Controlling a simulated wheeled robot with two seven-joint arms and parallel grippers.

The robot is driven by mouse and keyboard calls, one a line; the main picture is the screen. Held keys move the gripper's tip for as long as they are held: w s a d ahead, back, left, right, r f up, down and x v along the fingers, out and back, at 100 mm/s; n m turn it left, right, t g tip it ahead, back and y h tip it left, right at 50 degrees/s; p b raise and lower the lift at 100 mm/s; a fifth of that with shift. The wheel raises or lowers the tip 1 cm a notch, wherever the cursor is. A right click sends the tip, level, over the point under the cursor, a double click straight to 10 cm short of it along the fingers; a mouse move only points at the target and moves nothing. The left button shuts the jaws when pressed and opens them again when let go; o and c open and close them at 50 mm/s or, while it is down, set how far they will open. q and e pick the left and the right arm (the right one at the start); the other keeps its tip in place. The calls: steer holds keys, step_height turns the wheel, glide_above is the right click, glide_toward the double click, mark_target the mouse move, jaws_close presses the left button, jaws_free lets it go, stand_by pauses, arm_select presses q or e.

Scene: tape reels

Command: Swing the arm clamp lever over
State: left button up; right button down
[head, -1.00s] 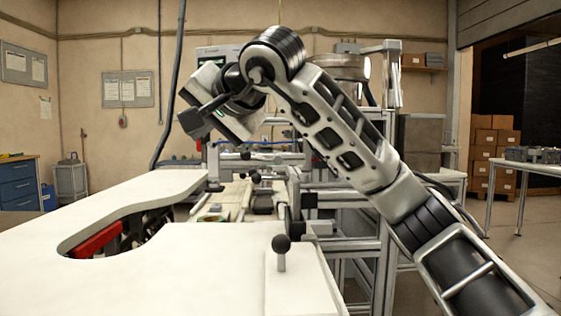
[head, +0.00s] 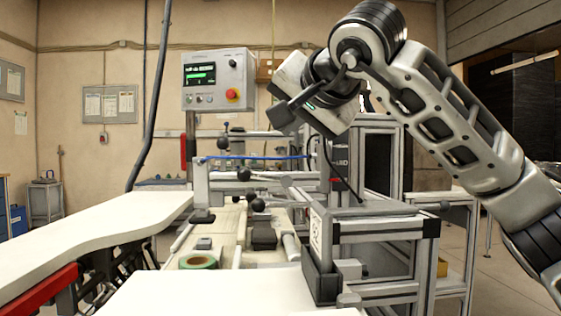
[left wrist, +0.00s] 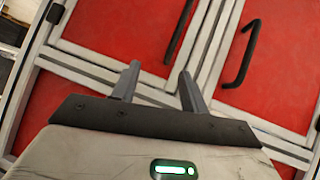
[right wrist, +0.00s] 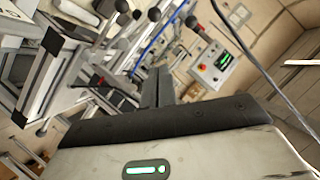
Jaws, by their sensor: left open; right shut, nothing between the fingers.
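Several levers with black ball knobs stand on the machine in the middle of the head view, among them a grey lever with a knob (head: 244,174) and a lower knob (head: 258,205). I cannot tell for certain which is the arm clamp lever. Similar knobs (right wrist: 154,14) show at the top of the right wrist view. My right gripper (head: 284,112) is up in the air, right of and above these knobs, touching nothing. Its fingers (right wrist: 158,85) are shut and empty. My left gripper (left wrist: 159,70) is open and empty, facing red panels; it is outside the head view.
A control box (head: 218,80) with a green screen and red button stands behind the levers. A white platen (head: 90,240) reaches in from the left. A metal frame (head: 375,235) stands at the right. A green tape roll (head: 198,262) lies low between. Red cabinet doors (left wrist: 110,35) have dark handles.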

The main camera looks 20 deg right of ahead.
glide_above(261, 177)
steer(key=s, duration=0.4)
step_height(261, 177, down, 4)
steer(key=shift+w+a+f+b, duration=0.25)
steer(key=shift+w+a+f, duration=0.2)
steer(key=shift+f, duration=0.2)
steer(key=shift+w+a+f+b, duration=0.2)
steer(key=shift+w+a+f, duration=0.2)
steer(key=shift+f, duration=0.2)
steer(key=shift+d, duration=0.1)
